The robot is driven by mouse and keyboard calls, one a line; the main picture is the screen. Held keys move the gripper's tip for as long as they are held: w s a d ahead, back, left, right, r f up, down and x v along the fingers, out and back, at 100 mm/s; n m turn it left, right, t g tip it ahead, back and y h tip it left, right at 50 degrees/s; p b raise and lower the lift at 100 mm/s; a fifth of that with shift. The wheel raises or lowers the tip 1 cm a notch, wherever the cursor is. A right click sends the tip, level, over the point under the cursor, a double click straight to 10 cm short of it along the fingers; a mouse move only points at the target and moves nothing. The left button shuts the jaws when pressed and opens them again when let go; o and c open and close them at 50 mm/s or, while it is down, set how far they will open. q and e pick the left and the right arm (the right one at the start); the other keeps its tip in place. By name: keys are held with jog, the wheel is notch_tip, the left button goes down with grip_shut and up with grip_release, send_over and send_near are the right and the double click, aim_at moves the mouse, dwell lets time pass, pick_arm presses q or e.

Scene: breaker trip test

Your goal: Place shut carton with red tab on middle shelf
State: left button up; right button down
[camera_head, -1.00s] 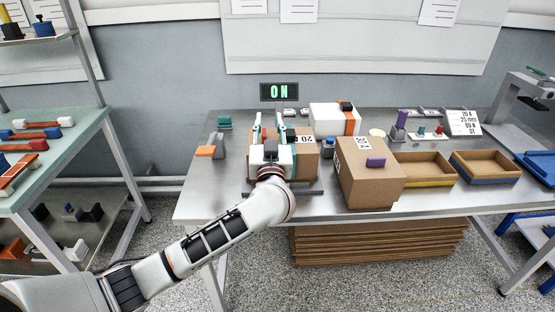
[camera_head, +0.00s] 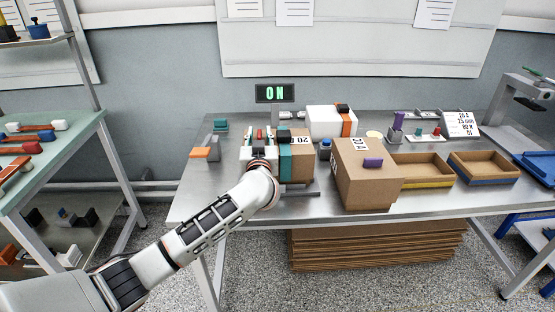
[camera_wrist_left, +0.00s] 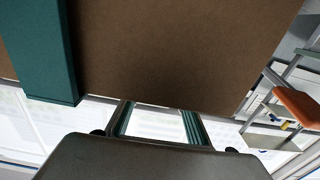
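My left gripper (camera_head: 260,143) is over the workbench, on the left side of a brown carton (camera_head: 301,165) with a teal band and a "20" label. In the left wrist view the gripper's fingers (camera_wrist_left: 159,122) stand apart with a clear gap, and a brown carton face (camera_wrist_left: 175,45) with a teal band hides their tips. A small red piece (camera_head: 259,133) shows beside the gripper; I cannot tell whether it is a tab. The middle shelf (camera_head: 70,150) of the rack at left holds red, blue and white-ended parts. My right gripper is out of view.
A larger carton (camera_head: 368,185) with a purple tab stands right of centre. Behind is a white box (camera_head: 322,120) with an orange band. Open trays (camera_head: 425,182) lie further right. Bare bench (camera_head: 205,190) shows at front left.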

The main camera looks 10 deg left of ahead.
pick_arm(q)
grip_shut()
jog(key=shift+r, duration=0.2)
jog(key=shift+r, duration=0.1)
